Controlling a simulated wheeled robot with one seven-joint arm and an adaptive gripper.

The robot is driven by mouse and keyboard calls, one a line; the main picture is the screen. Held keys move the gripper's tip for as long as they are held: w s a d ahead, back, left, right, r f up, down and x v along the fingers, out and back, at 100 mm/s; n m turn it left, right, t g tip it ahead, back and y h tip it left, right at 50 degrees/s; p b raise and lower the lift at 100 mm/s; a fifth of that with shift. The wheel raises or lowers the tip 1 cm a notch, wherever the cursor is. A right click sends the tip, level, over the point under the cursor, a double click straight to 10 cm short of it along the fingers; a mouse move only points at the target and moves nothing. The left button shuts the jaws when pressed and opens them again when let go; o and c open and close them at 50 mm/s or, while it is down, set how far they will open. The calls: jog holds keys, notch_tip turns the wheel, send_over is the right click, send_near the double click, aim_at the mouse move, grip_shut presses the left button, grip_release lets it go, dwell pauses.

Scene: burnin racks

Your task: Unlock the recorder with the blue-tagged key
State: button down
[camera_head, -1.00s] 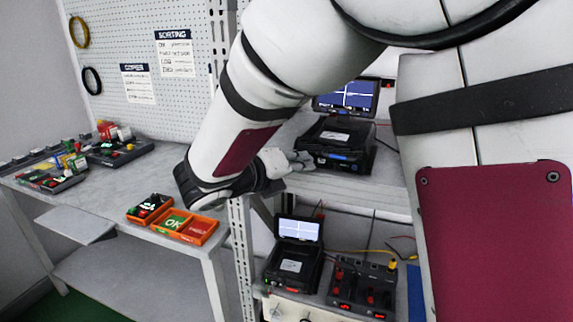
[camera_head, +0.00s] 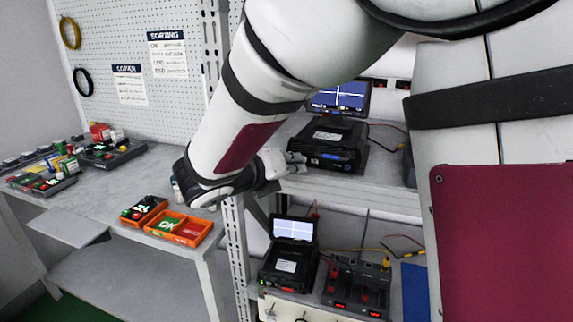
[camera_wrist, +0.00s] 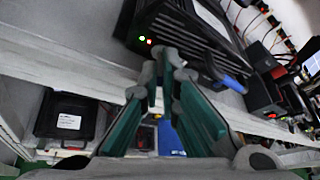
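The black recorder (camera_head: 326,143) sits on the upper shelf in the head view, below a lit screen. It is at the top of the wrist view (camera_wrist: 185,30), with small green and red lights on its near face. A blue piece shows on its front in the head view (camera_head: 332,157) and the wrist view (camera_wrist: 235,84). I cannot tell whether it is the key's tag, and no key shaft is clear. My gripper (camera_head: 300,163) is at the recorder's left front corner. Its teal-padded fingers (camera_wrist: 163,68) stand apart with nothing seen between them.
A lower shelf holds another black unit with a lit screen (camera_head: 290,262) and a dark box with red lights (camera_head: 357,288). The left bench has an orange tray (camera_head: 178,228), dark trays of parts and a pegboard behind. A metal rack post (camera_head: 236,255) stands close below my arm.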

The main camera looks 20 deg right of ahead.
jog(key=m+t+y+b, duration=0.1)
jog(key=m+y+b, duration=0.1)
jog(key=b, duration=0.3)
jog(key=m+t+y+b, duration=0.1)
jog(key=m+t+b, duration=0.1)
jog(key=m+b, duration=0.3)
jog(key=s+d+m+t+y+b, duration=0.1)
jog(key=m+y+b, duration=0.1)
jog(key=b, duration=0.5)
jog(key=shift+f+m+t+y, duration=0.1)
jog(key=shift+m+t+y, duration=0.25)
jog(key=shift+m, duration=0.35)
jog(key=shift+b, duration=0.45)
jog(key=shift+m+t, duration=0.25)
jog(key=shift+m, duration=0.05)
jog(key=c, duration=2.1)
grip_release()
jog(key=shift+d, duration=0.1)
jog(key=shift+c, duration=0.2)
jog(key=shift+o, duration=0.3)
